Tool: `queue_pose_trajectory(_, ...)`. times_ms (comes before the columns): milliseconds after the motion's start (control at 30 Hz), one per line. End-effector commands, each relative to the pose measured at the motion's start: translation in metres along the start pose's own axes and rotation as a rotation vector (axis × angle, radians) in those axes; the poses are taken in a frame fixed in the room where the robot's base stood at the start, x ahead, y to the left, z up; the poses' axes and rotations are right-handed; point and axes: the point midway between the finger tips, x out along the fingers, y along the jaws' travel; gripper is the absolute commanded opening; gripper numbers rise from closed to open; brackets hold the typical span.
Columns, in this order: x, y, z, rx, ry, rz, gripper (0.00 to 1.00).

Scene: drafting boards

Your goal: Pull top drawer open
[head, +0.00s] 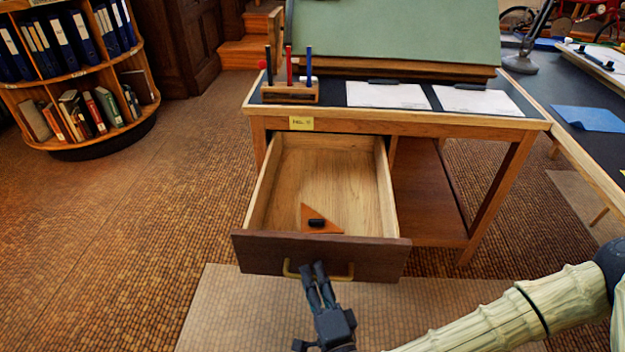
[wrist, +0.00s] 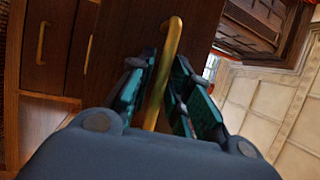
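The top drawer (head: 320,257) stands well out from the wooden desk (head: 400,122), its inside in view. An orange triangle (head: 318,221) with a small dark grip lies in it near the front. The drawer's brass handle (head: 345,273) is on the dark front. My gripper (head: 315,272) is at the handle's middle. The exact contact is partly hidden by the fingers.
The wrist view shows other dark fronts with brass handles (wrist: 41,42) beside the drawer. A pen block (head: 290,92) and papers (head: 388,96) lie on the desk top. A round bookshelf (head: 80,82) stands at the left. Floor (head: 130,230) is clear to the left.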

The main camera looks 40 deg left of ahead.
Motion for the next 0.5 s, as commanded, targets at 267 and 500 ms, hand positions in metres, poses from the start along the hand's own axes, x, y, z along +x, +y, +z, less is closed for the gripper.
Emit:
queue_pose_trajectory(267, -0.038, 0.001, 0.001, 0.002, 0.000, 0.002, 0.19)
queue_pose_trajectory(500, -0.082, 0.001, 0.001, 0.003, -0.001, 0.003, 0.19)
